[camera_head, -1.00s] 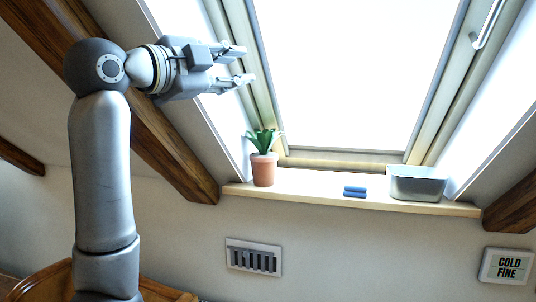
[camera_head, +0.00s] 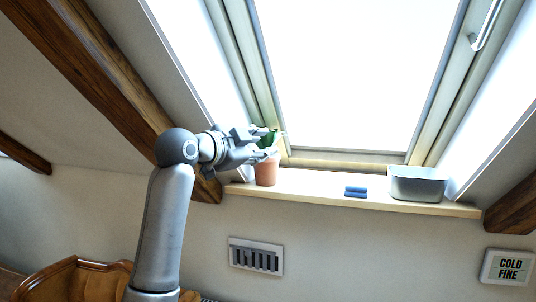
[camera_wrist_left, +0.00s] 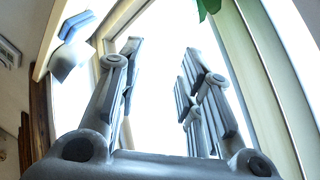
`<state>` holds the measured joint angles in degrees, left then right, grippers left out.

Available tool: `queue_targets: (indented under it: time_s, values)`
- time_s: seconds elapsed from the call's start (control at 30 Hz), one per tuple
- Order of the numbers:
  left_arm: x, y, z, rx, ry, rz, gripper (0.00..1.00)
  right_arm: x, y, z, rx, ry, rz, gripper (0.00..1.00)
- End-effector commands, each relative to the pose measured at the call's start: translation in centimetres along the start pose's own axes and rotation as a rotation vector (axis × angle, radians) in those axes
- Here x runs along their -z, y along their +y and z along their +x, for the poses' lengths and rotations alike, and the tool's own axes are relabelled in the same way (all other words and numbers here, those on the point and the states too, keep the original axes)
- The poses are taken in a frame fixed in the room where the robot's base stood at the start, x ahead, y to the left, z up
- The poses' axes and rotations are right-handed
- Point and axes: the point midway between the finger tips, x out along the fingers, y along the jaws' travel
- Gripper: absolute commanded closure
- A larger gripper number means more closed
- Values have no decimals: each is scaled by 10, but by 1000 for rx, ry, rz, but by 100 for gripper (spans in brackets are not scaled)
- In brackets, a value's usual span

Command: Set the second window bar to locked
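A slim pale window bar (camera_head: 487,25) shows at the upper right of the head view, on the right side of the window frame (camera_head: 436,105). Only this one bar is visible, and its upper end is cut off by the picture edge. I cannot tell its lock setting. My left gripper (camera_head: 270,143) is in front of the potted plant at the lower left corner of the window, far from the bar. In the left wrist view (camera_wrist_left: 163,65) its fingers are spread apart with nothing between them. My right gripper is not in view.
The sill (camera_head: 315,185) holds a potted plant (camera_head: 265,172) close to my left gripper, blue items (camera_head: 356,191) and a metal bin (camera_head: 416,186). Dark sloping beams (camera_head: 110,85) flank the window. A wooden furniture edge (camera_head: 60,270) is at lower left.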

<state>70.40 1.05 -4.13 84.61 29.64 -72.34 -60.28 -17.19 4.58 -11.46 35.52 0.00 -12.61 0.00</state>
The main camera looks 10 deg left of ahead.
Motion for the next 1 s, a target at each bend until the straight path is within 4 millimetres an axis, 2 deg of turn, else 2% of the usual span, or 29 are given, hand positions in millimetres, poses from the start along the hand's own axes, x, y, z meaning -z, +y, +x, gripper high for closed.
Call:
queue_targets:
  time_s: [0.2,0.67,0.77,0.87,1.0]
  values:
    - [-16,10,9,-8,-21,-30,67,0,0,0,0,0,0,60]
    - [-24,16,13,-15,-32,-46,67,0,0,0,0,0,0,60]
    - [-48,34,25,-32,-64,-88,67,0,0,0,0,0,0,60]
    - [-93,69,44,-58,-126,-168,67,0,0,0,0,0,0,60]
    - [-172,139,66,-97,-238,-301,67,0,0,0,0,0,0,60]
